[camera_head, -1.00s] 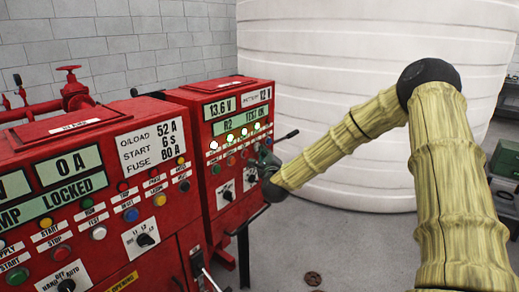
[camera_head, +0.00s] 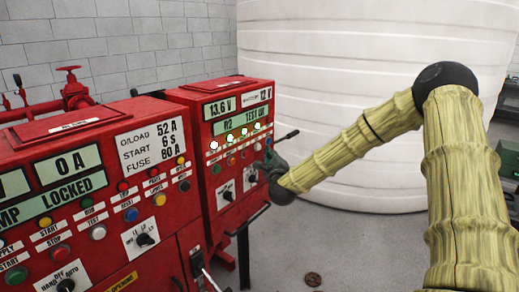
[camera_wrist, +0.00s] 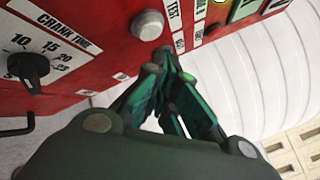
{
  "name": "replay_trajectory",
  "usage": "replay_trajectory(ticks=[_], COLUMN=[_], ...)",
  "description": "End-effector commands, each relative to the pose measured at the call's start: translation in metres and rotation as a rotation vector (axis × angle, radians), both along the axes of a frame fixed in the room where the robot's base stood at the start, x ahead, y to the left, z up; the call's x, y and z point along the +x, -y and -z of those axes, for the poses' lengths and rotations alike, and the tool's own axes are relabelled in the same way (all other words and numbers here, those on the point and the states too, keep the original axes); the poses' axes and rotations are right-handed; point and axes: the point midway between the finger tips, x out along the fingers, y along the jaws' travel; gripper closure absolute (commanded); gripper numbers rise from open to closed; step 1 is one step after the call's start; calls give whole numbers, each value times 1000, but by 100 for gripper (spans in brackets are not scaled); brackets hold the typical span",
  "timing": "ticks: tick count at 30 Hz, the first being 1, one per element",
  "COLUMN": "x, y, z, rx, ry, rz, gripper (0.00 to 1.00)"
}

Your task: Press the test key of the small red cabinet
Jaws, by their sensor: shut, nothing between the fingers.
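The small red cabinet (camera_head: 240,85) stands behind the larger red panel in the head view. Its green display (camera_head: 241,122) shows R2 and what reads as TEST OK. In the wrist view a round silver button (camera_wrist: 147,25) sits on its red face beside a label reading TEST (camera_wrist: 173,12). My gripper (camera_head: 270,152) is at the right part of this cabinet's front. In the wrist view my gripper (camera_wrist: 168,54) is shut and empty, its dark green fingertips just below and right of the silver button. I cannot tell whether they touch the face.
A black CRANK TIME knob (camera_wrist: 35,67) is on the same face, left in the wrist view. The larger red panel (camera_head: 100,150) stands to the left. A white tank (camera_head: 370,80) is close behind my arm. Grey floor (camera_head: 350,250) is open below.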

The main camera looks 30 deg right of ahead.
Motion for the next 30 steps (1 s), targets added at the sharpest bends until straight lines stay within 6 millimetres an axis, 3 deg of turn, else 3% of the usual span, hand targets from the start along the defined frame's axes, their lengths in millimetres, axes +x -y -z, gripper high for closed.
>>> replay_trajectory(ticks=[16,30], x=[-37,-39], y=[15,15], z=[0,0], rx=[1,0], ry=[0,-1], rz=[-1,-1], gripper=[100,100])
